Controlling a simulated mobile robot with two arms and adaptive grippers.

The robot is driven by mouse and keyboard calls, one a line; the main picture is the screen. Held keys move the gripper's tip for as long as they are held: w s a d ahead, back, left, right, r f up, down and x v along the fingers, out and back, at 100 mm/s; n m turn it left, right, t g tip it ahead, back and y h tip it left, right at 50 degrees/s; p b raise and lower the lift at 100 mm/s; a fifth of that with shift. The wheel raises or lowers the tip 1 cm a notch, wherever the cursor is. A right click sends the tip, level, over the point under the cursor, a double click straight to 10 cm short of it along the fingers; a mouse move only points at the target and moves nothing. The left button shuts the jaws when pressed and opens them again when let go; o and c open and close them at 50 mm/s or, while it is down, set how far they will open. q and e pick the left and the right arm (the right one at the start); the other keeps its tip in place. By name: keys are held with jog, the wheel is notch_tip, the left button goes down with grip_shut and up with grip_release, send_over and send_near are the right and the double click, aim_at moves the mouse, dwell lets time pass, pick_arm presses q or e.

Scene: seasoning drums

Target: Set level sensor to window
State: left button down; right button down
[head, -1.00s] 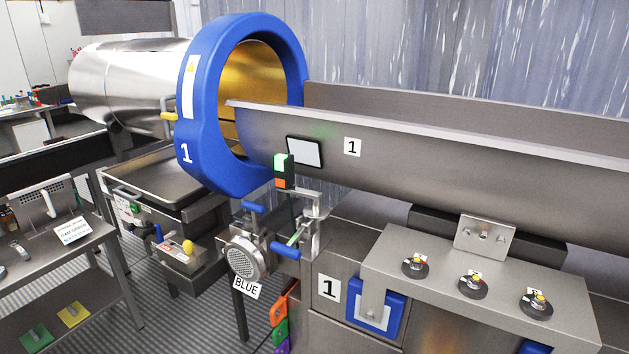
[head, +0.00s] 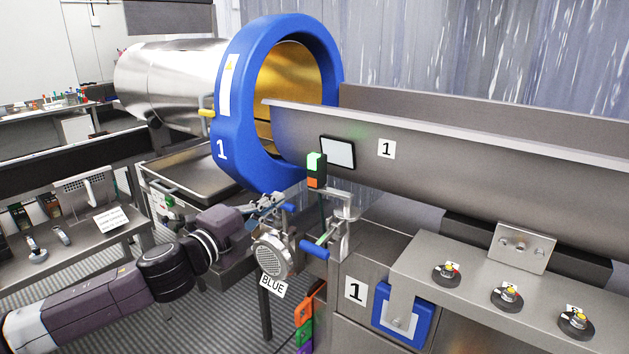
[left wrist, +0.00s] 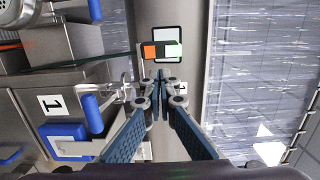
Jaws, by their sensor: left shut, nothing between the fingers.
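The level sensor (head: 316,172) is a small dark block with a lit green top and an orange lower part. It sits on a metal bracket with blue handles (head: 314,250), and also shows in the left wrist view (left wrist: 150,52). The window (head: 339,152) is a pale, black-framed panel on the trough wall. In the head view the sensor stands just left of and below it; in the left wrist view the sensor overlaps part of the window (left wrist: 167,33). My left gripper (head: 276,199) is shut and empty, left of the sensor and apart from it. My right gripper is out of view.
The steel trough (head: 450,150) runs into the blue drum ring (head: 230,110). A round grille (head: 273,257) hangs below my gripper. A shelf with several knobs (head: 507,295) stands at right, and a steel table (head: 85,245) at left.

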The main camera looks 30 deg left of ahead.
pick_arm(q)
jog(key=w+b, duration=0.1)
jog(key=w, duration=0.2)
jog(key=p, duration=0.2)
send_near(313, 174)
jog(key=shift+w, duration=1)
jog(key=shift+w+r+p, duration=0.2)
jog(key=shift+w+p, duration=0.35)
jog(key=shift+w, duration=0.5)
jog(key=shift+w+f+p, duration=0.1)
jog(key=shift+w+p, duration=0.5)
jog(key=shift+w, duration=0.5)
jog(key=shift+w+f, duration=0.15)
jog(key=shift+w, duration=0.25)
jog(key=shift+d, duration=0.1)
